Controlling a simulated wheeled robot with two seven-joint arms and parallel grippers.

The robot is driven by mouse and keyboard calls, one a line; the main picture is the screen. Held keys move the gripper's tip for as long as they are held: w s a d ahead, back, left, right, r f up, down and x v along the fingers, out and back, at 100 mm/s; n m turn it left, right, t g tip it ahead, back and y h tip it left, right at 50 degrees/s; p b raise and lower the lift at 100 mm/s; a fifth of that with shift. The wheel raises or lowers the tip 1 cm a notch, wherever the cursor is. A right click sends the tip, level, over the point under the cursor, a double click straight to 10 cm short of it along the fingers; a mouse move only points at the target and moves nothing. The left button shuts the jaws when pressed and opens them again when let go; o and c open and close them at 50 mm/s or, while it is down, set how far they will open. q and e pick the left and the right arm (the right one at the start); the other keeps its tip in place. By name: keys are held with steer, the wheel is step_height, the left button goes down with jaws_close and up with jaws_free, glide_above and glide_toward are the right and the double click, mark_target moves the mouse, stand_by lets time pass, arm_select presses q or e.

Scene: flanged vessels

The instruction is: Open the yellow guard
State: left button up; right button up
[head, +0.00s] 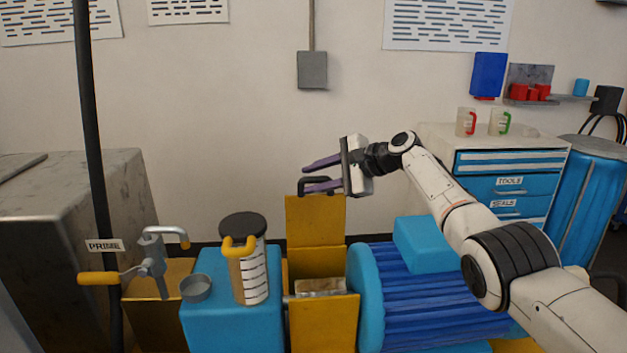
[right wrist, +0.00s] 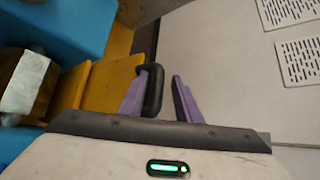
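The yellow guard (head: 316,222) stands raised, its panel upright behind a yellow box-like base (head: 323,322). A grey block (head: 320,287) shows in the opening below the panel. A black loop handle (head: 312,180) sits at the panel's top edge. My right gripper (head: 308,177) is open, its purple fingers above and below at the handle. In the right wrist view, the handle (right wrist: 155,92) lies between the fingers, close to the left one, with a clear gap to the right finger; whether they touch I cannot tell. The left gripper is not in view.
A blue ribbed motor (head: 440,290) stands right of the guard. Left are a blue block (head: 215,325), a striped measuring jug (head: 250,270) and a PRIME handle (head: 98,278). A blue-drawered cabinet (head: 510,185) stands behind my right arm. The wall space above the guard is free.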

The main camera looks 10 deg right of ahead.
steer(key=shift+s+f, duration=0.15)
steer(key=shift+f, duration=0.15)
steer(key=shift+s+d+r, duration=0.3)
steer(key=shift+s+d, duration=0.05)
steer(key=shift+d, duration=0.15)
steer(key=b+v, duration=0.1)
steer(key=v, duration=0.8)
steer(key=shift+r+b, duration=0.3)
steer(key=shift+b, duration=0.1)
steer(key=shift+w+a, duration=0.1)
steer(key=shift+w, duration=0.05)
